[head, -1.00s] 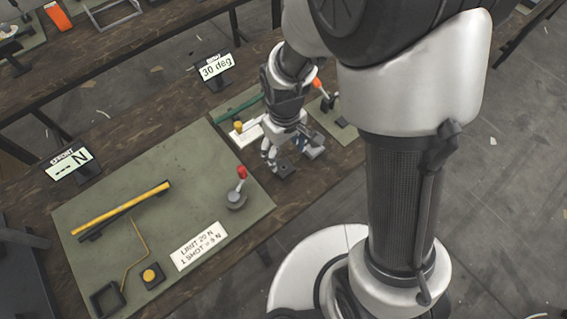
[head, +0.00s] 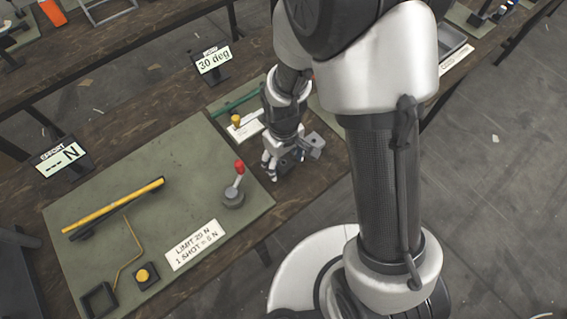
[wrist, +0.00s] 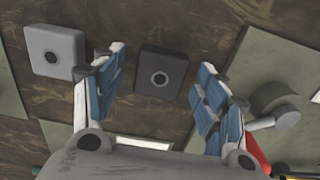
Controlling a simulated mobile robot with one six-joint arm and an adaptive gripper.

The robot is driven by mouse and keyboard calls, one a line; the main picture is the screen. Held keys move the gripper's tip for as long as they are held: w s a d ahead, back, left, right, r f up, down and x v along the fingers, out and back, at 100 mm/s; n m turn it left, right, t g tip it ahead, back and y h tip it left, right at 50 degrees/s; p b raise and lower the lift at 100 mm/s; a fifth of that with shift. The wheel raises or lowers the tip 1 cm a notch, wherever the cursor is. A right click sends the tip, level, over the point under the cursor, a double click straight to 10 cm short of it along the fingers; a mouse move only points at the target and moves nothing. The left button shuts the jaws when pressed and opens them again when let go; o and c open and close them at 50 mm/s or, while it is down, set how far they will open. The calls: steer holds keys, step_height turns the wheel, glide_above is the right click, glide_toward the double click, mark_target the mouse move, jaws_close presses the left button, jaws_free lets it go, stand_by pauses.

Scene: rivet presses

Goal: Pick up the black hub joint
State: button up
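The black hub joint (wrist: 161,72) is a dark square block with a round hole in its face. In the wrist view it lies on the brown wooden bench between my two fingers, with a gap on each side. My gripper (wrist: 163,66) is open, its blue-padded fingers spread on either side of the block. In the head view my gripper (head: 284,172) is low over the bench, right of the green mat, and largely hides the black block.
A light grey block with a hole (wrist: 54,52) sits close outside one finger. A red-knobbed lever on a round base (head: 233,198) stands on the green mat (head: 130,180), near the other finger. A 30 deg display (head: 213,62) stands behind.

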steer(key=c, duration=1)
steer(key=shift+c, duration=0.2)
